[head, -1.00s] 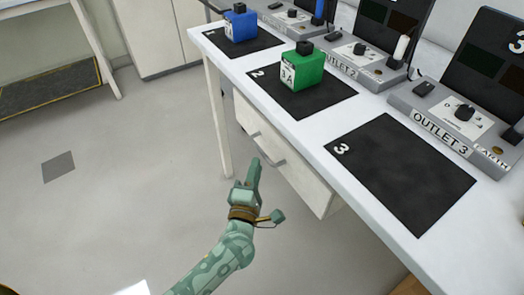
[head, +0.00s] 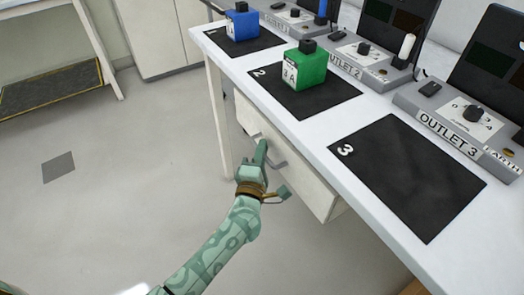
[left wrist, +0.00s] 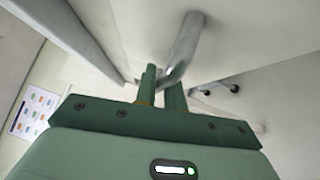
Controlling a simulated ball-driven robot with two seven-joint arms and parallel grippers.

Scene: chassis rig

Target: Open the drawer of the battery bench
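The battery bench (head: 310,130) is a white table, with a pale drawer (head: 312,187) under its top. A grey bar handle (head: 280,165) sits on the drawer front. My left gripper (head: 263,149) is at the handle. In the left wrist view its two green fingers (left wrist: 160,84) are close together, with the handle bar (left wrist: 184,45) running down between their tips. They look shut on it, though the exact contact is partly hidden. My right gripper is not in view.
On the bench top are a blue battery (head: 242,23), a green battery (head: 306,68), black numbered mats (head: 410,185) and grey outlet units (head: 455,115). A bench leg (head: 216,120) stands left of the drawer. The floor (head: 140,210) in front is clear.

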